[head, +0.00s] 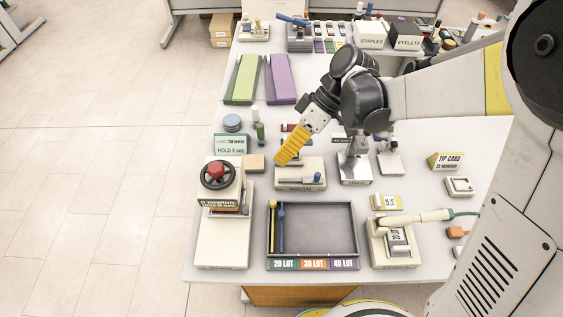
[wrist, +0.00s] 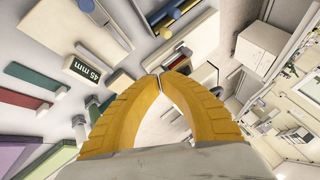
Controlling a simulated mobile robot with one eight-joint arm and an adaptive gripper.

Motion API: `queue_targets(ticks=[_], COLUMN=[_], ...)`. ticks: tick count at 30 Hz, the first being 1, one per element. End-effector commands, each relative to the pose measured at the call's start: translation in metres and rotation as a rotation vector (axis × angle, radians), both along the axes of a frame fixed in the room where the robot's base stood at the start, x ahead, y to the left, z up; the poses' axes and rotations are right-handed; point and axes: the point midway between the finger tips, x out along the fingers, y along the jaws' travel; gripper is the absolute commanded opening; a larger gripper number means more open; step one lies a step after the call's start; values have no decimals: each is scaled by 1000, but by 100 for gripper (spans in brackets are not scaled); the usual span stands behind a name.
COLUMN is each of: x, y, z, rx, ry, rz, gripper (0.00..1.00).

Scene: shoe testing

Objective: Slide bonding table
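No label that I can read names a bonding table. My gripper (head: 283,160) has yellow ribbed fingers pointing down-left, just above the far left of a pale fixture with a blue lever (head: 301,175). In the wrist view the fingertips (wrist: 162,76) meet with nothing visible between them, so the gripper is shut and empty. I cannot tell whether it touches the fixture. Left of it stands a pale press with a red-knobbed black handwheel (head: 217,174) above a pale base (head: 221,245).
A dark tray (head: 320,232) with lot labels lies at the front, holding a yellow and a blue rod. A small tan block (head: 253,163) sits beside the press. A green board (head: 242,80) and a purple board (head: 280,80) lie farther back. A clamp device (head: 393,245) stands front right.

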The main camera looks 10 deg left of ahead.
Motion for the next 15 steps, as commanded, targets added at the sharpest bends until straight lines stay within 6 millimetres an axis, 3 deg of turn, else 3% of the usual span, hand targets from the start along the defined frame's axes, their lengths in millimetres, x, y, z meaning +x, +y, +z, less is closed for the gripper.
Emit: queue_targets(ticks=[5, 15], x=[-5, -26], y=[9, 45], z=[-14, -71], rx=[6, 5], ry=[2, 0], rz=[14, 12], gripper=[0, 0])
